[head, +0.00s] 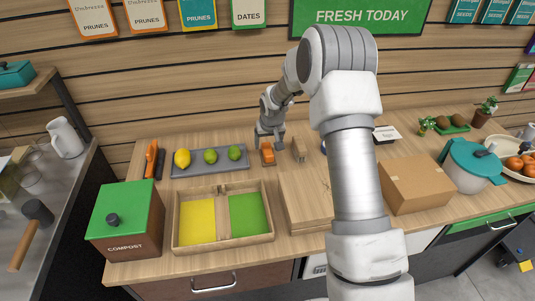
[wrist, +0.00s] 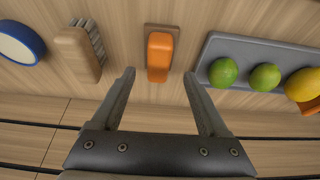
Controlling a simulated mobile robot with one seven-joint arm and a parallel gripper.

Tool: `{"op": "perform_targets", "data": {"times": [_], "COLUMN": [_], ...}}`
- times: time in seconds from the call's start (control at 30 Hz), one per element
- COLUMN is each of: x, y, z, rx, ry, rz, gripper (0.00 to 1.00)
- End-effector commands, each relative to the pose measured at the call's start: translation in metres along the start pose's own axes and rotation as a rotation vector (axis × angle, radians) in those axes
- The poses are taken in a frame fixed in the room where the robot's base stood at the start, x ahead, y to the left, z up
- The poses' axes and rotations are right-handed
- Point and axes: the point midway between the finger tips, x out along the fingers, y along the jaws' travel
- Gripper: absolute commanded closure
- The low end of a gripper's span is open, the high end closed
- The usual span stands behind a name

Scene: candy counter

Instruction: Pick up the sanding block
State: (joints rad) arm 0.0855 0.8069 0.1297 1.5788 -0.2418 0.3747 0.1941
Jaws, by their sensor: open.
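The sanding block appears to be the small orange block on a brown base (head: 268,153), lying on the wooden counter behind the divided tray. In the wrist view the orange block (wrist: 159,54) lies just beyond my fingertips, centred between them. My gripper (head: 269,142) reaches down at the block's far side. In the wrist view my gripper (wrist: 159,75) has its two fingers spread wide with nothing between them. They look apart from the block.
A bristle brush (wrist: 78,52) and a blue-rimmed round thing (wrist: 20,42) lie on one side. A grey fruit tray (wrist: 222,46) is close on the other. In front are a divided wooden tray (head: 223,245), a compost bin (head: 125,222) and a cardboard box (head: 415,185).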

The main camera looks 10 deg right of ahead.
Motion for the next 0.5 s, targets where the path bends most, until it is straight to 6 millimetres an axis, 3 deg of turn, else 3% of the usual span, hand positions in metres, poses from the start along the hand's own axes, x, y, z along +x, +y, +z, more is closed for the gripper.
{"op": "perform_targets", "data": {"times": [0.5], "x": [0.05], "y": [0.002], "z": [-0.002], "rx": [-0.001], "ry": [-0.001], "rz": [0.0], "gripper": [0.22]}}
